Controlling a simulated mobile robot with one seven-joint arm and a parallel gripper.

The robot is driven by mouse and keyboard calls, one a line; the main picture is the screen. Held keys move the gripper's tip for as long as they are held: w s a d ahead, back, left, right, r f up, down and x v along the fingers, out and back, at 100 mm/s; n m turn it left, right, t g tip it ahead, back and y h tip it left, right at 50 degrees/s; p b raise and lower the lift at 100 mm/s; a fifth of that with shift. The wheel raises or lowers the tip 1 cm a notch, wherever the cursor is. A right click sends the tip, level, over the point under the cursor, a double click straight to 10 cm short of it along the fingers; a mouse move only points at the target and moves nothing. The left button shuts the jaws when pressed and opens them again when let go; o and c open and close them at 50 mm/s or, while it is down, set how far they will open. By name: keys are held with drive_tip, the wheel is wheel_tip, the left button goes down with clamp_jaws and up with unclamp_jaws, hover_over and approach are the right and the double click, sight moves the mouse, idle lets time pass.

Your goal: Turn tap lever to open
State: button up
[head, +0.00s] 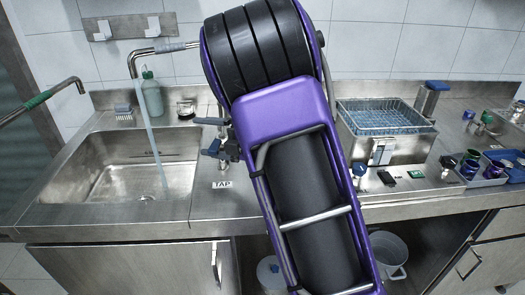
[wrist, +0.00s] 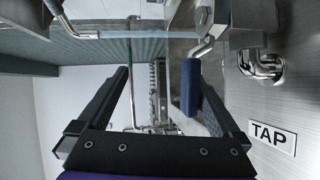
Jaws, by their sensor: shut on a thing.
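The tap lever has a blue handle (wrist: 191,88) on a bent metal stem. In the wrist view it sits between the two dark fingers of my gripper (wrist: 157,75), close along the right one. My gripper (head: 208,137) is shut on the lever, beside the sink's right rim in the head view. My arm hides much of the tap's base. The tap's metal spout (head: 133,62) reaches over the sink (head: 110,182). A pale blue stream of water (head: 152,130) runs from it into the basin. A TAP label (head: 222,184) lies on the counter; it also shows in the wrist view (wrist: 273,138).
A green bottle (head: 152,96) stands behind the sink. Another pipe with a green grip (head: 38,100) reaches in from the left. A blue wire basket (head: 385,116) and several small items stand right of my arm. Open counter surrounds the label.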

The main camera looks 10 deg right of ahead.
drive_tip(key=shift+r+b+v, duration=0.2)
drive_tip(key=shift+b+v, duration=0.05)
drive_tip(key=shift+v, duration=0.95)
drive_tip(key=shift+r+b+v, duration=0.2)
drive_tip(key=shift+v, duration=1.05)
drive_tip(key=shift+f+v, duration=0.15)
drive_tip(key=shift+v, duration=0.75)
drive_tip(key=shift+f+v, duration=0.1)
drive_tip(key=shift+v, duration=0.8)
drive_tip(key=shift+c, duration=0.7)
drive_tip(key=f+v, duration=0.1)
drive_tip(key=v, duration=0.7)
drive_tip(key=shift+s+d+f, duration=0.2)
drive_tip(key=shift+s+f, duration=0.15)
drive_tip(key=shift+f, duration=0.1)
